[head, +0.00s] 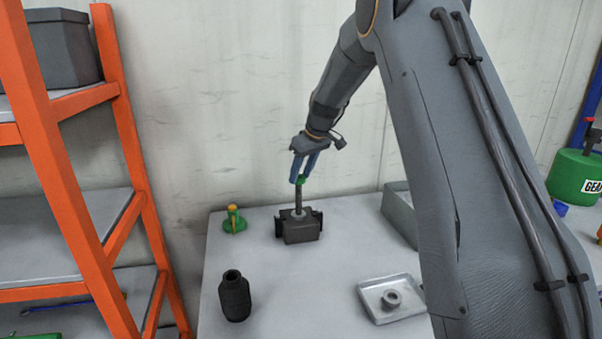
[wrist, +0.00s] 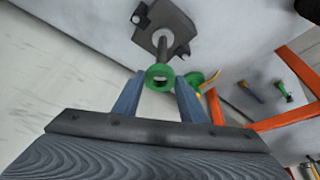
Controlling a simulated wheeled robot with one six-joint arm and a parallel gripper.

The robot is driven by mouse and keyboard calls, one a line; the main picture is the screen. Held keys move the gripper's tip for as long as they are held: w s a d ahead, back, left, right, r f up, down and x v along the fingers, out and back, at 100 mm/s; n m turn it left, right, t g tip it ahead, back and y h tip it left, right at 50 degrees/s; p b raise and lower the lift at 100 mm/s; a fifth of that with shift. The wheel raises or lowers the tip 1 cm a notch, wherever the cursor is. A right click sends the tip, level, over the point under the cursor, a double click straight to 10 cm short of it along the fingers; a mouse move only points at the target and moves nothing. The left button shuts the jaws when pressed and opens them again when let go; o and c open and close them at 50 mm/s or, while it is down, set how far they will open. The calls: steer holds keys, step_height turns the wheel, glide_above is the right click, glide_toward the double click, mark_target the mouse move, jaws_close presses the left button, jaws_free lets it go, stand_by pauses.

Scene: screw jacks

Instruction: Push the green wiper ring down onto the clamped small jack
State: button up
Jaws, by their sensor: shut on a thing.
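The small jack's dark upright screw (head: 298,200) rises from a dark vise (head: 299,231) on the table, with a light collar low on it. My gripper (head: 303,180) is above the vise, shut on the green wiper ring (head: 300,181) at the screw's top end. In the wrist view the ring (wrist: 159,77) sits between the blue fingertips (wrist: 159,84), in line with the screw (wrist: 165,45). Something greyish shows through its hole. I cannot tell whether the ring is around the screw's tip or just above it.
A green stand with a yellow top (head: 234,219) is left of the vise. A black bottle-shaped part (head: 234,296) stands in front. A tray (head: 372,303) holding a grey ring (head: 391,299) is front right, a grey box (head: 399,214) behind it. An orange shelf (head: 128,140) stands left.

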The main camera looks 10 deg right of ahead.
steer(key=b, duration=0.6)
glide_above(301, 215)
steer(key=shift+f, duration=5)
steer(key=shift+f, duration=0.35)
steer(key=shift+f+b, duration=0.7)
steer(key=shift+f, duration=0.2)
steer(key=o, duration=1.1)
steer(key=b+v, duration=0.2)
steer(key=v, duration=0.5)
steer(key=s+f+m+g, duration=0.1)
steer(key=s+f+m, duration=0.1)
steer(key=s, duration=1)
steer(key=s+a+f+m+g+h, duration=0.1)
steer(key=s+f, duration=0.3)
steer(key=s, duration=0.9)
steer(key=s+a+f+m+g+h, duration=0.1)
steer(key=s+f+m, duration=0.2)
steer(key=s, duration=0.9)
steer(key=shift+s+f, duration=0.3)
steer(key=shift+f, duration=0.2)
